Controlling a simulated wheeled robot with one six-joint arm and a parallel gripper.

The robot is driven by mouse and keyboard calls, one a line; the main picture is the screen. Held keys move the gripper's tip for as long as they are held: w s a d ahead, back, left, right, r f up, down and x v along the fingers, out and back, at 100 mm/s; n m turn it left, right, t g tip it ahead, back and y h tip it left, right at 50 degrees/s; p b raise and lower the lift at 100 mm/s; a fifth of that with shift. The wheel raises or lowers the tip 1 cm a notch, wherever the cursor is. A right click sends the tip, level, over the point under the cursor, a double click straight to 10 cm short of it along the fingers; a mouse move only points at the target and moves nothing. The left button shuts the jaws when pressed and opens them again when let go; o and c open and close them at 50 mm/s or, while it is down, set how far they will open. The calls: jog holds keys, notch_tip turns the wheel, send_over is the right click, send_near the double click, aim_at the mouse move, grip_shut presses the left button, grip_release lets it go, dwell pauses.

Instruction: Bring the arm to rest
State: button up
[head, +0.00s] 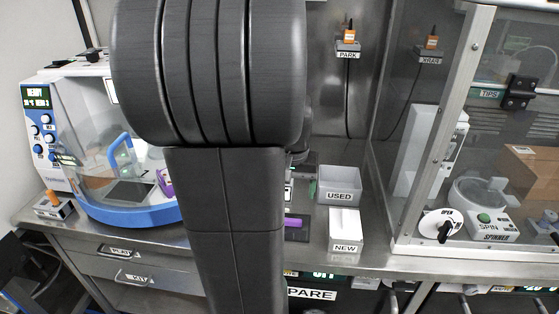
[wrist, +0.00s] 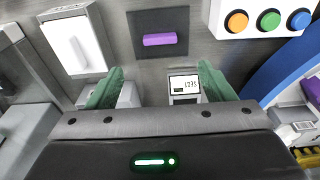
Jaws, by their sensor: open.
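My arm (head: 225,190) stands large and dark across the middle of the head view and hides much of the bench. My gripper itself is hidden there. In the wrist view my gripper (wrist: 160,80) shows two green fingers spread wide apart, with nothing held between them. A small white unit with a lit display (wrist: 184,85) shows between the fingers, nearer the right one. Beyond the fingertips, a purple bar (wrist: 158,39) lies on a dark pad; a purple piece also shows just right of my arm in the head view (head: 294,222).
A machine with a blue base (head: 125,213) stands left. The USED bin (head: 338,186) and NEW box (head: 345,232) stand right of my arm. A glazed enclosure (head: 478,120) holds the spinner (head: 482,222). A three-button panel (wrist: 262,20) is top right.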

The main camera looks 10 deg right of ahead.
jog(key=f, duration=0.4)
jog(key=w+f+b, duration=0.1)
jog(key=f, duration=0.7)
jog(key=shift+w+d+b, duration=0.2)
jog(key=shift+b, duration=0.15)
jog(key=shift+r+p, duration=0.3)
jog(key=shift+r, duration=1.35)
